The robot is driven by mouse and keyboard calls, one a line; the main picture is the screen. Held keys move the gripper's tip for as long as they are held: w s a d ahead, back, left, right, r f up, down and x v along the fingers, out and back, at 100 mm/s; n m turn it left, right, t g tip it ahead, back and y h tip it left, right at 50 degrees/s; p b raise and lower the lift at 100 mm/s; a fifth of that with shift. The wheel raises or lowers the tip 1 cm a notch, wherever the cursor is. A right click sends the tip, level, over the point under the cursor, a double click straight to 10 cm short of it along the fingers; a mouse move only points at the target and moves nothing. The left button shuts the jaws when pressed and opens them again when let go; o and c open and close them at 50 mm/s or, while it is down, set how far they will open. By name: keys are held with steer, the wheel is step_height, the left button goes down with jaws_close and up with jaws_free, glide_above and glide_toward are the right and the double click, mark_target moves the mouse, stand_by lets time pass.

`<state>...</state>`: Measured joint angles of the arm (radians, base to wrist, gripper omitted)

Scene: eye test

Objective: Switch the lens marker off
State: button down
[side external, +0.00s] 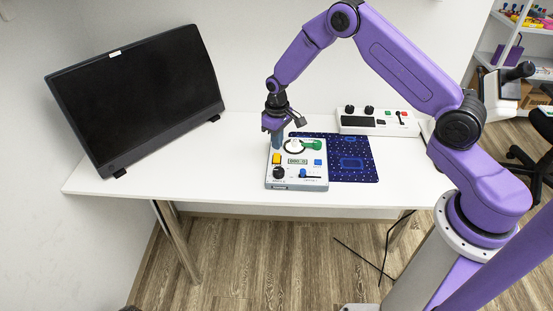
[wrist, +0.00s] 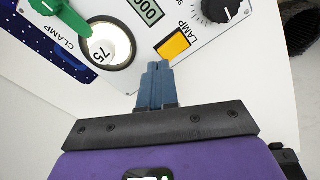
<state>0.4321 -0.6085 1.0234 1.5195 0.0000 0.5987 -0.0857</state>
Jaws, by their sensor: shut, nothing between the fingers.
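A light grey box with controls on top, which I take to be the lens marker (side external: 313,183), sits on the white table. Its yellow switch (side external: 277,159) is near the left edge of the panel; in the wrist view the yellow switch (wrist: 173,46) lies just beyond my fingertips. I cannot tell its on or off position. My gripper (side external: 277,148) points down over the box's left side, fingers shut and empty. In the wrist view the gripper (wrist: 157,67) shows blue fingers together; I cannot tell whether they touch the panel.
A blue patterned mat (side external: 360,172), a second control box (side external: 378,123) and a monitor (side external: 140,95) stand around.

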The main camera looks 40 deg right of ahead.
steer(key=shift+f, duration=1.15)
stand_by(0.6)
steer(key=shift+r, duration=0.1)
step_height(320, 180, up, 7)
stand_by(0.9)
steer(key=s+a+r+n, duration=0.2)
steer(key=s+a+r, duration=0.3)
steer(key=s+r, duration=0.3)
steer(key=s+a+r+n, duration=0.3)
steer(key=s+a+r, duration=0.15)
steer(key=s, duration=0.55)
steer(key=s+d+r+n, duration=0.2)
steer(key=s+d, duration=0.1)
steer(key=s, duration=0.7)
steer(key=s+d+r+n, duration=0.2)
steer(key=s+d+r, duration=0.1)
steer(key=s, duration=0.7)
steer(key=shift+s+r+n, duration=0.15)
steer(key=shift+s+n, duration=0.15)
steer(key=shift+s, duration=0.1)
